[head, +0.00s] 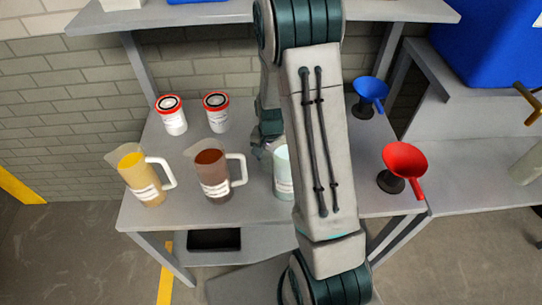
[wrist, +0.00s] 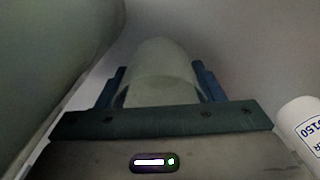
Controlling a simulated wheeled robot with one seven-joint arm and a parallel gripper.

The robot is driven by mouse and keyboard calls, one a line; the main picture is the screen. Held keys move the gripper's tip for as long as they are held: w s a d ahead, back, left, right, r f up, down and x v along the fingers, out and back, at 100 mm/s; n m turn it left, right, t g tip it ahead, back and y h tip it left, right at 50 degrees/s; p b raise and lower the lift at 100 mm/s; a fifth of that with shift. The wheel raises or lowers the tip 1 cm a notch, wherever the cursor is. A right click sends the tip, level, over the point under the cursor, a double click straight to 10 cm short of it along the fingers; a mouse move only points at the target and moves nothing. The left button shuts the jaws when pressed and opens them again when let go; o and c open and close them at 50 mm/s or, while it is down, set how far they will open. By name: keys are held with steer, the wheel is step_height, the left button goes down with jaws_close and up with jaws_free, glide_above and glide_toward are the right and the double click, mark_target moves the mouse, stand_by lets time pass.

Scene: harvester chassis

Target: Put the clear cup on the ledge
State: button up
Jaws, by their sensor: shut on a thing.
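The clear cup (wrist: 162,70) is a pale, translucent, round vessel in the wrist view. My gripper (wrist: 160,88) is shut on it, with a blue finger on each side. In the head view my arm hides most of the gripper and I cannot make out the cup for sure. A grey ledge (head: 215,16) runs along the top of the head view, above the bench. I cannot tell whether the cup touches a surface.
The bench (head: 150,217) holds a yellow jug (head: 140,178), a brown jug (head: 211,175), a pale labelled vessel (head: 282,172) partly behind my arm, two red-lidded containers (head: 217,113), a blue funnel (head: 371,92) and a red funnel (head: 404,160). A blue bin (head: 490,45) stands right.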

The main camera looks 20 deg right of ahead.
steer(key=shift+f, duration=0.1)
steer(key=shift+f, duration=0.15)
steer(key=o, duration=1)
steer(key=shift+c, duration=0.2)
steer(key=shift+r, duration=0.25)
